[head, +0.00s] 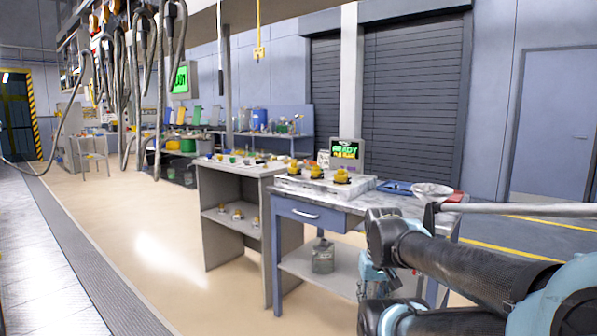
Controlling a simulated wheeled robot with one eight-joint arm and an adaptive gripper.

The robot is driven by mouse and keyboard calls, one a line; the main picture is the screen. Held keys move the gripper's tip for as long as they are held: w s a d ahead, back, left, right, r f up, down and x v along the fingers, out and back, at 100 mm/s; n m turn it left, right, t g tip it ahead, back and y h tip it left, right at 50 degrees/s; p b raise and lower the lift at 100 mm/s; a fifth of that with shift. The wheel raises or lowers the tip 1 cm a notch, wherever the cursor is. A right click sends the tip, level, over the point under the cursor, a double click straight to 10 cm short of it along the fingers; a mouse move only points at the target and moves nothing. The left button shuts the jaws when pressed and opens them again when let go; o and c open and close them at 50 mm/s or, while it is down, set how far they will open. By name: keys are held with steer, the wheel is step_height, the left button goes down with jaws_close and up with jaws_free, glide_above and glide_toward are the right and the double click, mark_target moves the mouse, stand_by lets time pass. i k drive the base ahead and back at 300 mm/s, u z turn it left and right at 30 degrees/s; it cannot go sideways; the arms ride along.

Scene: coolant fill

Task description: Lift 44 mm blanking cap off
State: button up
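Several small yellow caps stand on a pale raised plate (310,187) on the workbench. One yellow cap (342,177) is at the plate's right, one yellow cap (316,171) is near its middle, and one yellow cap (293,165) is at its left. Dark parts show below the caps. They are too small to read sizes, so I cannot tell which is the 44 mm blanking cap. My folded arm fills the lower right, in front of the bench's right end. My gripper fingers do not show, and nothing of mine is seen touching the caps.
The workbench (310,212) has a drawer and a lower shelf with a grey can (323,256). A green-lit screen (346,152) stands behind the plate. A funnel-like bowl (433,190) and a blue tray (396,187) are at right. Hoses hang at left. Floor at left is clear.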

mark_target(294, 167)
steer(key=i, duration=1)
